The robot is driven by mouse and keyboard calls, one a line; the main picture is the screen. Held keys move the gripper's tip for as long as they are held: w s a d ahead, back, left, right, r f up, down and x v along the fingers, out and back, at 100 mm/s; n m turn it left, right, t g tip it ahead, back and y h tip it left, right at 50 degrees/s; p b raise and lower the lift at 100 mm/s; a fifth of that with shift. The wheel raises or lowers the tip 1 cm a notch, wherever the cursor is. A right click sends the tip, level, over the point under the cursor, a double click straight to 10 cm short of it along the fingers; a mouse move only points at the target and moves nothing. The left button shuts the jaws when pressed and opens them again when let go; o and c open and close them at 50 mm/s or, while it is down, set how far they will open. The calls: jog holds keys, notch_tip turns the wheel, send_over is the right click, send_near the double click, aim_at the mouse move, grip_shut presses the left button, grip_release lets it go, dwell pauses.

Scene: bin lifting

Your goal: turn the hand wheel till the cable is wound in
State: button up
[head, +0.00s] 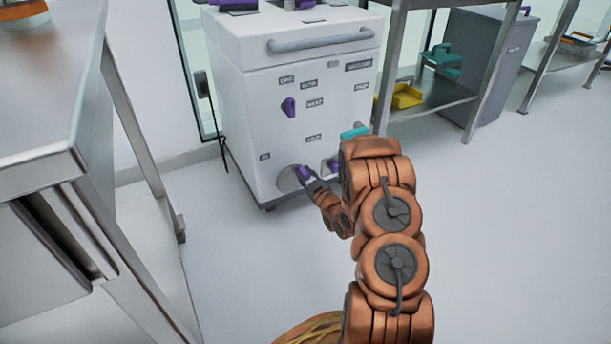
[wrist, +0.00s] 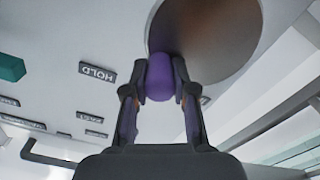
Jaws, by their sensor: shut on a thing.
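The hand wheel shows as a round metallic disc (wrist: 205,38) low on the front of a white cabinet (head: 240,110). In the head view its grey face (head: 288,179) is partly hidden by my gripper (head: 307,176). A purple knob (wrist: 160,78) sits at the disc's edge. My gripper (wrist: 160,72) is shut on this knob, with one finger on each side of it. A thin black cable (head: 221,147) hangs along the cabinet's left side; I cannot tell whether it is the cable to be wound.
Other purple knobs, one of them upper on the front (head: 288,107), and a teal handle (head: 354,132) stick out from the cabinet. A metal bench (head: 40,165) stands at left, a shelf (head: 440,106) with a yellow bin (head: 406,96) at right. The floor at right is clear.

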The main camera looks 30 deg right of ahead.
aim_at(300, 187)
grip_shut()
jog(key=shift+d+m+p, duration=0.1)
jog(key=shift+m+p, duration=0.2)
jog(key=shift+p, duration=0.35)
jog(key=m+p, duration=0.1)
jog(key=p, duration=0.1)
jog(key=m+p, duration=0.2)
jog(key=p, duration=0.1)
jog(key=shift+d+f, duration=0.35)
jog(key=shift+d, duration=0.05)
jog(key=shift+a+f+m+p, duration=0.3)
jog(key=shift+f+m+p, duration=0.9)
jog(key=shift+m, duration=1.85)
jog(key=shift+a+f+m+p, duration=0.25)
jog(key=shift+f+m+p, duration=0.95)
jog(key=shift+m, duration=1.9)
jog(key=shift+a+f+m+p, duration=0.3)
jog(key=shift+f+m+p, duration=0.85)
jog(key=shift+m, duration=1.9)
jog(key=shift+f, duration=0.25)
